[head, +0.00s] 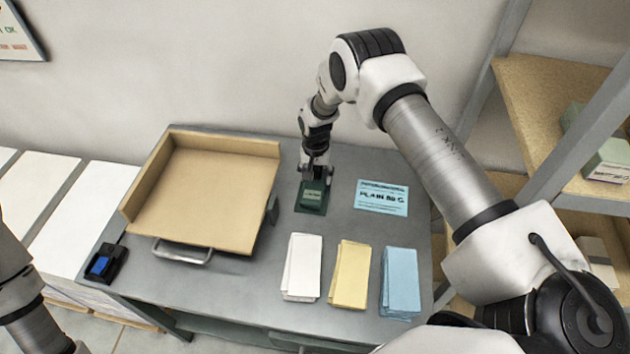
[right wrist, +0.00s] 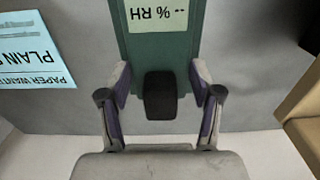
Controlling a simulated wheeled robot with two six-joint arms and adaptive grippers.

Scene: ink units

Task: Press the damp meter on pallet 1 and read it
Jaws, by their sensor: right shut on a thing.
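The damp meter (head: 311,197) is a green, flat device near the back middle of the grey table. In the right wrist view the meter (right wrist: 135,45) has a pale display reading "-- % RH", upside down in the picture, and a black block at its near end. My right gripper (head: 316,178) points down at it, its fingers (right wrist: 161,82) on either side of the meter's near end, shut on it. I cannot tell whether it touches the table. White paper stacks (head: 92,205) stand left of the table; I cannot tell which is pallet 1. My left gripper is out of view.
A tan tray (head: 205,192) with a metal handle stands left of the meter. A blue "PLAIN 80 G" card (head: 382,197) lies right of it. White (head: 301,267), yellow (head: 350,274) and blue (head: 400,280) paper lie in front. A black device with a blue screen (head: 106,264) sits at the table's left corner.

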